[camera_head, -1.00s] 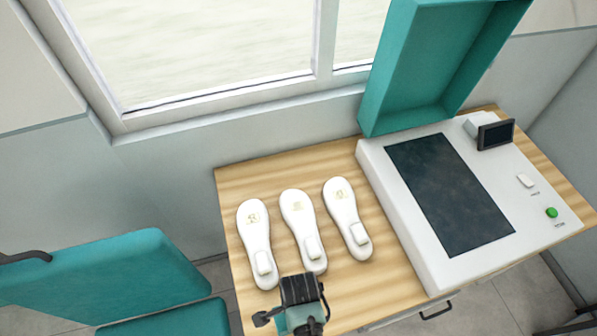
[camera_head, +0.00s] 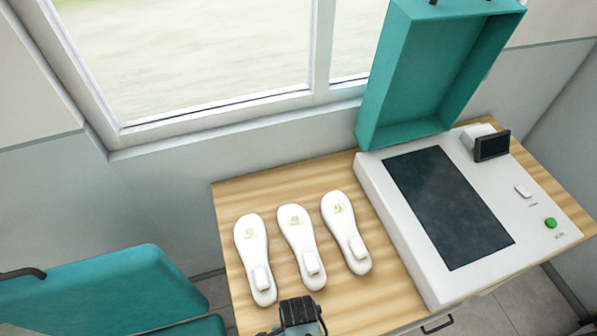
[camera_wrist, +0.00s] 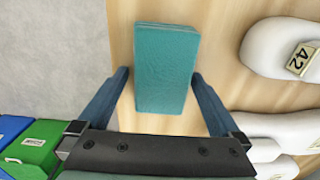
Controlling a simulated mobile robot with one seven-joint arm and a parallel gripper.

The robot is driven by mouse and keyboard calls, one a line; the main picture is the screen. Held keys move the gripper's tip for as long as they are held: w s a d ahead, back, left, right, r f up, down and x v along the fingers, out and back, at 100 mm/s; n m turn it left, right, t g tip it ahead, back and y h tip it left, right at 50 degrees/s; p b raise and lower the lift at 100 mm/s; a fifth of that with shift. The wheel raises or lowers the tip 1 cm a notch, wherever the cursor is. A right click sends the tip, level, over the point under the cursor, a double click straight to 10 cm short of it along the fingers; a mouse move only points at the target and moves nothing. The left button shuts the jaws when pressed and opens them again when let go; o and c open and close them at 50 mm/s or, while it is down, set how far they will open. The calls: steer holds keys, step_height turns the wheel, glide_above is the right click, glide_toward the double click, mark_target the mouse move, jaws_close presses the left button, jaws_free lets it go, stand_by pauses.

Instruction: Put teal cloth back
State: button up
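The teal cloth (camera_wrist: 166,50) shows in the wrist view as a folded rectangular block lying on the wooden table. My gripper (camera_wrist: 160,75) is open, its two blue-grey fingers reaching to either side of the cloth's near part. A gap shows on the left; the right finger is close to the cloth's edge, and I cannot tell if it touches. In the head view my gripper (camera_head: 301,318) is at the bottom edge, over the near side of the table, and the cloth is not visible there.
Three white insoles (camera_head: 296,245) lie on the wooden table (camera_head: 240,188); one labelled 42 (camera_wrist: 287,50) is right of the cloth. A white machine (camera_head: 432,278) with an open teal lid (camera_head: 425,85) fills the right. Green (camera_wrist: 35,145) and blue bins are at lower left.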

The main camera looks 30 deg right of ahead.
step_height(320, 180, up, 12)
steer(key=shift+r+p, duration=0.2)
steer(key=shift+p, duration=0.15)
stand_by(0.4)
